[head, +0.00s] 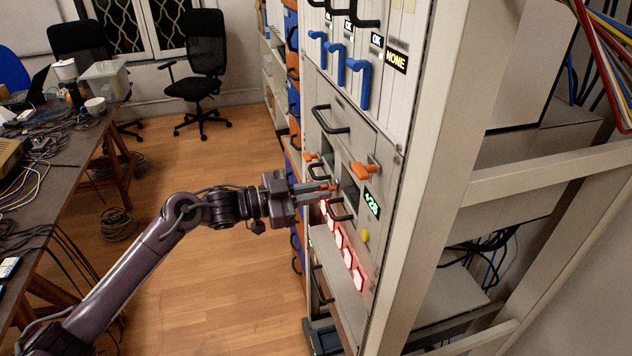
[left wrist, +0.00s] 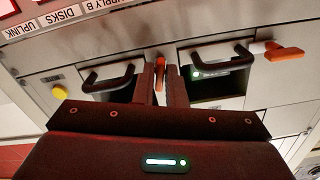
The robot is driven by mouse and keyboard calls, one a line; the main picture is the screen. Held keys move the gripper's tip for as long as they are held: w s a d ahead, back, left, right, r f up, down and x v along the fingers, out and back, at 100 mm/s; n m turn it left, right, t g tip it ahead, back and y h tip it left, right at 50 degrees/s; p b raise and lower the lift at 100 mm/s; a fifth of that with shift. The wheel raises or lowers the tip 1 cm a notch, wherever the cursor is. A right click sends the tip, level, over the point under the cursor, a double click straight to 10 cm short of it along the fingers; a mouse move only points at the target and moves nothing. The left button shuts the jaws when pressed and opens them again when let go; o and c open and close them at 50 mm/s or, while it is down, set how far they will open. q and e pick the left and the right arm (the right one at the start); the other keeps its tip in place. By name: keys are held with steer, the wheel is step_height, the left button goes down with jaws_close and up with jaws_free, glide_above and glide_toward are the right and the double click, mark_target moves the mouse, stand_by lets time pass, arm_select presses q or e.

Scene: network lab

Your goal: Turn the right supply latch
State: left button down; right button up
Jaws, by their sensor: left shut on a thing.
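My left gripper (head: 328,188) reaches in from the left to the rack front. It is shut on an orange latch (left wrist: 160,73), which shows between the fingers in the left wrist view, set between two black handles. Another orange latch (head: 365,168) sticks out above and to the right of the gripper in the head view, unheld. A third orange latch (head: 312,157) sits to the left; it also shows in the left wrist view (left wrist: 285,50). The fingers hide much of the held latch, so its angle is hard to tell. My right gripper is not in view.
Black handles (head: 330,119) stick out of the rack front, with blue levers (head: 358,82) above. A green-lit display (head: 372,203), a yellow button (head: 365,235) and red lit indicators (head: 340,239) are close by. A cluttered table (head: 92,134) stands at left; the floor between is mostly clear.

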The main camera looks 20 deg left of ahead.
arm_select(q)
steer(key=shift+n+p, duration=1.2)
steer(key=shift+n, duration=0.5)
steer(key=c, duration=1.5)
jaws_free()
steer(key=b+v, duration=0.3)
steer(key=v, duration=0.4)
steer(key=shift+s+a, duration=0.25)
steer(key=shift+a, duration=0.1)
